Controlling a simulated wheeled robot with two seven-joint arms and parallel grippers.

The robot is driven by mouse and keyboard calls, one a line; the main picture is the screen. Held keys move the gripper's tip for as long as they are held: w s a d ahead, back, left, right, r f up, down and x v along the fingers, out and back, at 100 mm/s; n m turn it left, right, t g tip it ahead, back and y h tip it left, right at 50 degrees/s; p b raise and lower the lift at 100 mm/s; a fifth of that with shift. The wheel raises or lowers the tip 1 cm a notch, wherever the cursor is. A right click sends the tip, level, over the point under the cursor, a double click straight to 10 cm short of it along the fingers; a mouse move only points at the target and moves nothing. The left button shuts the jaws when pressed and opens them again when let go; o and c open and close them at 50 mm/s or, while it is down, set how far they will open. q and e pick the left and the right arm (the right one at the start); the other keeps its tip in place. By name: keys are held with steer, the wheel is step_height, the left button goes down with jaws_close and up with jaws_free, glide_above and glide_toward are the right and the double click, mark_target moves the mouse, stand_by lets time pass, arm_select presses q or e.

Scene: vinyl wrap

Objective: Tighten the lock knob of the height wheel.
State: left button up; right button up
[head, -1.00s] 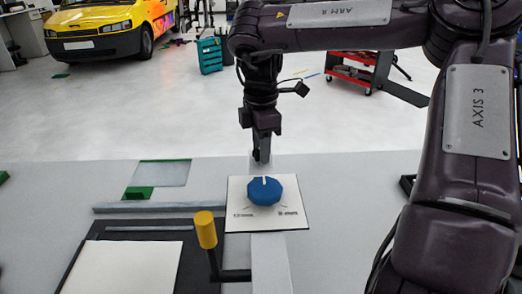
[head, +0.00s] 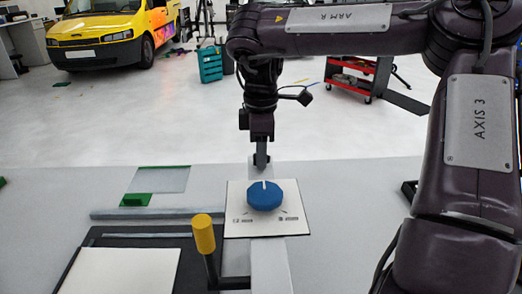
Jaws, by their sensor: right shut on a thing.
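A blue faceted knob (head: 264,195) with a white mark pointing away from me sits on a white square plate (head: 293,227) printed with small labels. I cannot tell from its labels whether it is the height wheel or the lock knob. My right gripper (head: 262,163) points down just beyond the far edge of the plate, apart from the blue knob. Its fingers are shut on a small dark part at the far end of the pale bar, probably the lock knob, mostly hidden by the fingers. My left gripper is not in view.
A yellow-topped crank handle (head: 203,234) stands left of the plate, by a black-framed board (head: 125,268). A grey bar (head: 150,214) and a green-edged sheet (head: 172,179) lie farther left. Beyond the table are a red cart (head: 352,78), teal boxes (head: 210,63) and a yellow van (head: 110,35).

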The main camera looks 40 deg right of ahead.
steer(key=o, duration=1)
steer(key=shift+r, duration=3.95)
